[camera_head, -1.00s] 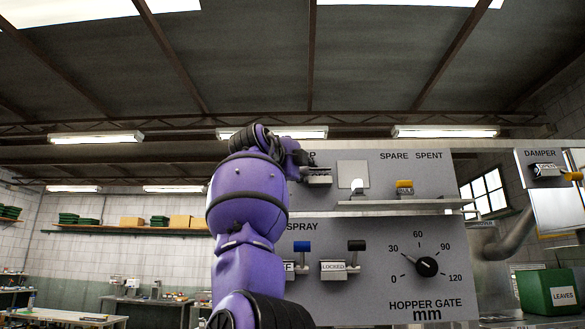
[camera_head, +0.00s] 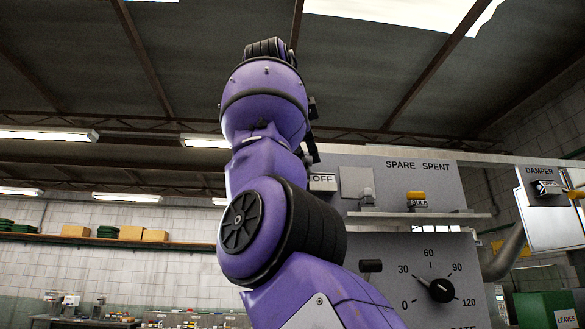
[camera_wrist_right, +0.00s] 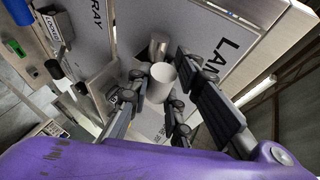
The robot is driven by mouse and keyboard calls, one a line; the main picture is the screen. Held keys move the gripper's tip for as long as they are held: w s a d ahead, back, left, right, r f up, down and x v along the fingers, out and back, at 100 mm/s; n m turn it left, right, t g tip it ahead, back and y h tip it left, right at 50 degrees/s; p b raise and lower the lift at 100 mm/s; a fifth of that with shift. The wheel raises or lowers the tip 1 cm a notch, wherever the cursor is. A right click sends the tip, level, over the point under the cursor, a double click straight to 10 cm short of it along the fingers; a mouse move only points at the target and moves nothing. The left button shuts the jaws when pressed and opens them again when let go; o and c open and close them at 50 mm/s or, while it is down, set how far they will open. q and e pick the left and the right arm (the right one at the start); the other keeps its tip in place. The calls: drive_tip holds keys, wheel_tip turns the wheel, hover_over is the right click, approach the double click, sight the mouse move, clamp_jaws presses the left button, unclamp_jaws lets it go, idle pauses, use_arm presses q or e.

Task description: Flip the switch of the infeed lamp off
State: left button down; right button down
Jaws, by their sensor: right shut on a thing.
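The grey control panel (camera_head: 390,240) stands ahead. At its upper left, beside my right arm, a plate reading OFF (camera_head: 322,182) shows; the lettering above it is hidden by my arm. In the right wrist view, a label beginning LAM (camera_wrist_right: 228,38) is beside my right gripper (camera_wrist_right: 160,92). Its dark fingers are closed around a white cylindrical handle (camera_wrist_right: 163,76), which appears to be the lamp switch's. A metal cylinder (camera_wrist_right: 158,45) is just behind it. In the head view only dark parts of this gripper (camera_head: 311,152) show past my purple arm. My left gripper is not in view.
A ledge (camera_head: 430,214) on the panel bears a spare bulb (camera_head: 367,196) and a yellow one (camera_head: 416,200). The hopper gate dial (camera_head: 439,289) is below. The damper box (camera_head: 543,187) is at right.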

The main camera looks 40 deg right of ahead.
drive_tip(key=shift+f, duration=0.1)
idle(0.3)
drive_tip(key=c, duration=1.6)
unclamp_jaws()
drive_tip(key=shift+s+a+r, duration=0.25)
drive_tip(key=shift+a+r, duration=0.1)
drive_tip(key=shift+a, duration=0.1)
drive_tip(key=s+a, duration=0.2)
drive_tip(key=a, duration=0.1)
drive_tip(key=s+a, duration=0.3)
drive_tip(key=a, duration=0.1)
drive_tip(key=s+a, duration=0.2)
drive_tip(key=a, duration=0.2)
drive_tip(key=shift+s+a+r, duration=0.25)
drive_tip(key=shift+r, duration=0.1)
